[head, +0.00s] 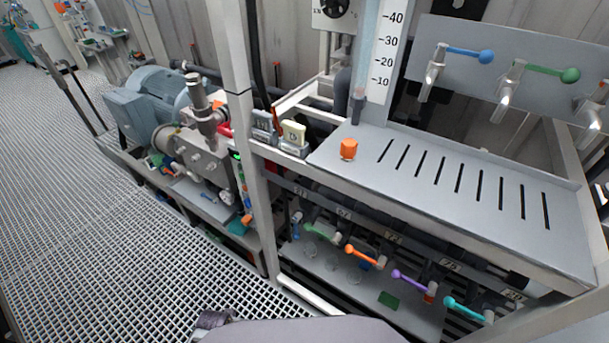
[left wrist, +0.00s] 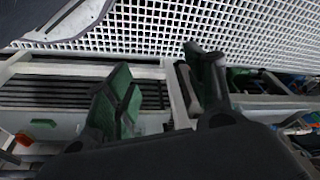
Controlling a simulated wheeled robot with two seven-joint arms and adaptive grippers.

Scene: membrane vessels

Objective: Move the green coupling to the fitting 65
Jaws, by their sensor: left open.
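I cannot identify the green coupling with certainty. A small flat green piece (head: 389,299) lies on the lower shelf in the head view, under the row of valves. A row of pipe fittings with numbered tags (head: 393,237) runs under the slotted bench; the tags are too small for me to read 65 surely. My left gripper (left wrist: 158,70) is open, its two green-padded fingers apart with nothing between them, above the rack and floor grating. In the head view a grey arm link of mine is at the bottom edge. My right gripper is not in view.
An orange cap (head: 348,149) stands on the slotted bench (head: 470,200). Valve handles, including a green one (head: 322,234) and an orange one (head: 362,256), stick out below it. A white post (head: 240,110) stands left of the bench, beside a blue motor (head: 155,95). Grating floor is open at left.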

